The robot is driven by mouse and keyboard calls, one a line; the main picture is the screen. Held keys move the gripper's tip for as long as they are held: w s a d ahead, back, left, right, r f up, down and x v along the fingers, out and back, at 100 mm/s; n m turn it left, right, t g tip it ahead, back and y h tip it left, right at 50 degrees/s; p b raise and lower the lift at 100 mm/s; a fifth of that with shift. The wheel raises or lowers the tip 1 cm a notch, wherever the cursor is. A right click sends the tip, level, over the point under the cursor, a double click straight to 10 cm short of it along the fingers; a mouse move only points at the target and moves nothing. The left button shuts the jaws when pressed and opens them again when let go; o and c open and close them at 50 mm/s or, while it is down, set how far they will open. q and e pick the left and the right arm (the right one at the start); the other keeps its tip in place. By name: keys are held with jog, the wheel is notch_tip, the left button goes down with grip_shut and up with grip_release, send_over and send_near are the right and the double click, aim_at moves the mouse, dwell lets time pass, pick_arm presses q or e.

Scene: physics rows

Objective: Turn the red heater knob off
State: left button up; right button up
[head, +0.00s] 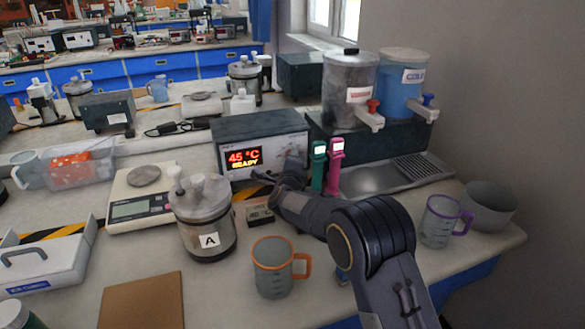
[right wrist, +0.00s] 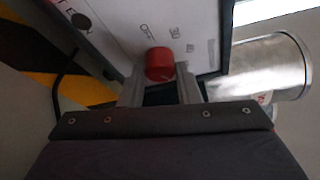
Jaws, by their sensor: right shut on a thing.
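The red heater knob (right wrist: 160,62) sits on the white front panel of the heater, with "OFF" and scale marks printed near it. My right gripper (right wrist: 160,80) has one finger on each side of the knob and is shut on it. In the head view the heater (head: 258,135) is a grey box whose display reads 45 °C READY. My right arm reaches up to the front of the heater there, and the knob is hidden behind it. My left gripper is not in view.
A lidded vessel marked A (head: 203,222) stands just left of my right arm, with an orange-handled cup (head: 272,270) in front. Green (head: 319,165) and pink (head: 334,167) handled items stand close to the right. A scale (head: 135,200) is further left.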

jog(key=shift+f+n+b, duration=0.1)
jog(key=shift+n+b, duration=0.2)
jog(key=shift+b, duration=0.05)
dwell(0.3)
jog(key=o, duration=1)
